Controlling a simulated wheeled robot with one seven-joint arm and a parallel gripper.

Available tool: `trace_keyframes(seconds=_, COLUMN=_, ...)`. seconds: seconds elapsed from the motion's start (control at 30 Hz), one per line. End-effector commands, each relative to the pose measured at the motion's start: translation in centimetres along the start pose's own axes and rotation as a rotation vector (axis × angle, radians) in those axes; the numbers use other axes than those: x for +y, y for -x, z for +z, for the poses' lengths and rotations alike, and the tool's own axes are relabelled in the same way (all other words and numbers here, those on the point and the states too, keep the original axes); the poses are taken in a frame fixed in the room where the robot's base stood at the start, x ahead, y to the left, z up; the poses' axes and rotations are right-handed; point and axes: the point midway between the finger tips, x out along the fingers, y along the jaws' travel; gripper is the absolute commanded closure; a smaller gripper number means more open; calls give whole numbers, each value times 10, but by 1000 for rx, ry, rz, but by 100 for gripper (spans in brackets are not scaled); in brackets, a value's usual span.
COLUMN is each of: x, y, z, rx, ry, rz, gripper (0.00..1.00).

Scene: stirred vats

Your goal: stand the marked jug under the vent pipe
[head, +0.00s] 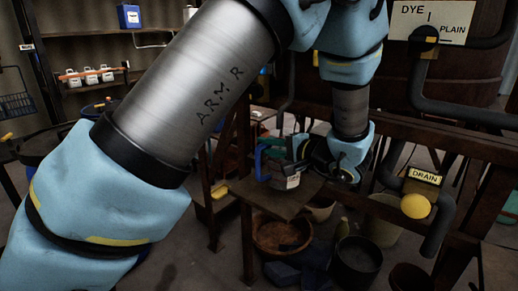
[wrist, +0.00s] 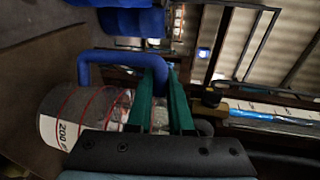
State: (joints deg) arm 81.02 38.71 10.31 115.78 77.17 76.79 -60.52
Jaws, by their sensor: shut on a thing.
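The jug (head: 285,178) is a clear-grey vessel with a blue handle, at the middle of the head view. In the wrist view the jug (wrist: 85,112) lies sideways in the picture and shows red lines and a white label reading 200. My gripper (wrist: 158,80) has green fingers shut on its blue handle (wrist: 95,57). In the head view the jug is over a small brown shelf; I cannot tell whether it touches it. No pipe in view is labelled vent, so I cannot tell which one it is.
A pipe labelled DRAIN (head: 424,177) with a yellow knob is at right. A DYE/PLAIN sign (head: 428,20) and dark pipes are above it. The brown shelf (head: 270,204) has a wooden bowl (head: 280,236) and dark bucket (head: 356,262) below it. Wooden beams crowd the right.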

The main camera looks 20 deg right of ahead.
Motion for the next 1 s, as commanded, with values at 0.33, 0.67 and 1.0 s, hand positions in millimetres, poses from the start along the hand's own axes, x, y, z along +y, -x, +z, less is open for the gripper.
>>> trace_keyframes(seconds=0.33, x=0, y=-31, z=0, rx=-1, ry=-6, rz=-1, gripper=100)
trace_keyframes(seconds=0.67, x=29, y=-36, z=-1, rx=0, ry=0, rz=-1, gripper=100)
trace_keyframes(seconds=1.0, x=32, y=-36, z=-2, rx=1, ry=0, rz=0, gripper=79)
